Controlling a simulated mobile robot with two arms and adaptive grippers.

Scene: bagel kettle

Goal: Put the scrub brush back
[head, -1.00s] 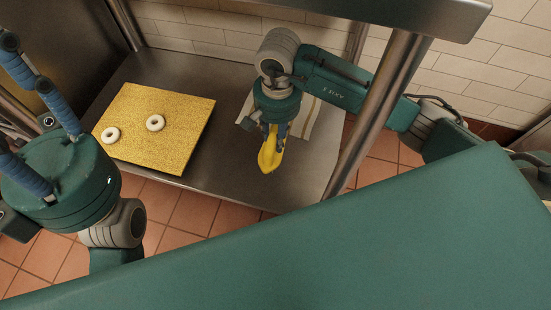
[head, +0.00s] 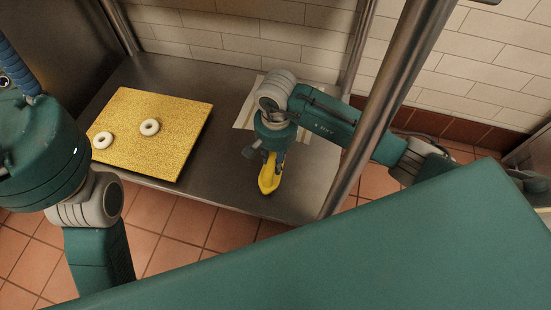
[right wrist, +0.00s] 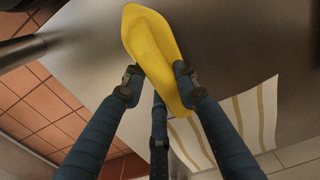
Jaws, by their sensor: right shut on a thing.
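The scrub brush is the yellow thing (head: 268,178) held at the front right of the steel table in the head view. It also shows in the right wrist view (right wrist: 152,50), where its smooth yellow body lies between blue fingers. My right gripper (head: 272,158) is shut on it; in the right wrist view the fingers (right wrist: 158,80) press on its sides. Bristles are not visible. I cannot tell whether the brush touches the table. My left arm is at the left edge of the head view; its fingertips are out of frame.
A striped cloth (head: 243,110) lies behind my right gripper. A steel post (head: 375,110) stands right of it. Bare steel lies between board and brush.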

